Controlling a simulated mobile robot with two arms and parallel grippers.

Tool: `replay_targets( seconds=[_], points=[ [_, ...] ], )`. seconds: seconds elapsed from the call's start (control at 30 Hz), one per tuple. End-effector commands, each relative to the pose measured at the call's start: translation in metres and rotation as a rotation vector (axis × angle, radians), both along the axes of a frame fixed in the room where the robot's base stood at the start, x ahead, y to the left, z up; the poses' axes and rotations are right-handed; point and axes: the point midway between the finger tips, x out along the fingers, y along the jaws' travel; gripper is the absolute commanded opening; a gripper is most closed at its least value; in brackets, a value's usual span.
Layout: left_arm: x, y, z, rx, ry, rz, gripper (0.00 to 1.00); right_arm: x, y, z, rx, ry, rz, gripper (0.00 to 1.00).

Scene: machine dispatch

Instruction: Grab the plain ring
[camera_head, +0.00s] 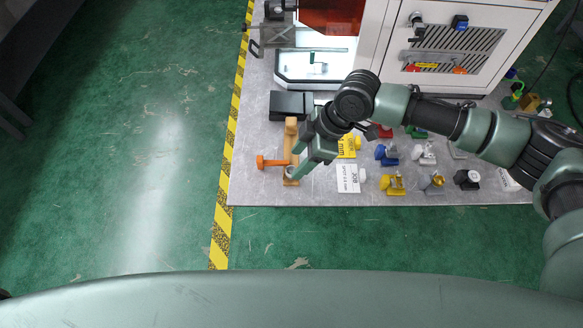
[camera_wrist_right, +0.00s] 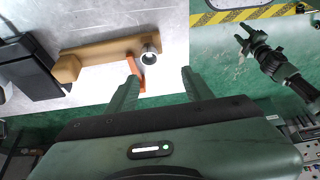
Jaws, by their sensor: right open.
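A plain silver-grey ring (camera_wrist_right: 148,53) sits at one end of a wooden stand (camera_wrist_right: 105,52). In the head view the ring (camera_head: 290,172) shows at the near end of the stand (camera_head: 291,141), partly beside my gripper. My right gripper (camera_head: 306,171) is open and empty, just right of the ring. In the right wrist view the spread fingers (camera_wrist_right: 159,74) are on the near side of the ring, apart from it. My left gripper (camera_wrist_right: 247,40) seems to show at the right of the wrist view, too small to judge its jaws.
An orange part (camera_head: 271,162) lies against the stand's left side. A black box (camera_head: 291,105) stands behind it. A yellow card (camera_head: 347,146), a white card (camera_head: 348,178) and several coloured parts lie to the right. The white machine (camera_head: 455,40) stands behind.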

Motion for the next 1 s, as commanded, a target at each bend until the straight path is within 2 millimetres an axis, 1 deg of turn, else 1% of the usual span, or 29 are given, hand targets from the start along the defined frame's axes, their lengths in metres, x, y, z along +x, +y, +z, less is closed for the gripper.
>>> replay_targets(
  seconds=[0.03, 0.1, 0.2, 0.43, 0.57, 0.63, 0.73, 0.83, 1.0],
  points=[
    [0.001, 0.000, 0.001, 0.000, -0.001, 0.000, 0.44, 0.009, -0.010, 0.005, -0.017, -0.005, -0.004, 0.51],
    [0.001, 0.000, 0.001, 0.000, -0.001, 0.000, 0.44, 0.014, -0.018, 0.008, -0.029, -0.001, -0.006, 0.51],
    [0.001, 0.000, 0.002, 0.000, -0.001, 0.000, 0.44, 0.017, -0.021, 0.007, -0.035, 0.003, -0.008, 0.51],
    [0.001, 0.000, 0.009, 0.000, -0.002, 0.000, 0.44, 0.015, -0.010, -0.015, -0.036, 0.006, -0.007, 0.51],
    [0.001, 0.000, 0.019, 0.000, -0.002, 0.000, 0.44, 0.016, -0.002, -0.028, -0.036, 0.005, -0.007, 0.51],
    [0.001, 0.000, 0.025, 0.000, -0.002, 0.000, 0.44, 0.016, 0.003, -0.038, -0.036, 0.005, -0.007, 0.51],
    [0.001, 0.000, 0.026, 0.000, -0.001, 0.000, 0.44, 0.016, 0.008, -0.053, -0.036, 0.005, -0.007, 0.51],
    [0.001, 0.000, 0.027, 0.000, -0.001, 0.000, 0.44, 0.016, 0.011, -0.060, -0.035, 0.003, -0.007, 0.51],
    [0.001, 0.000, 0.026, 0.000, -0.001, 0.000, 0.44, 0.016, 0.011, -0.062, -0.034, 0.003, -0.007, 0.51]
  ],
)
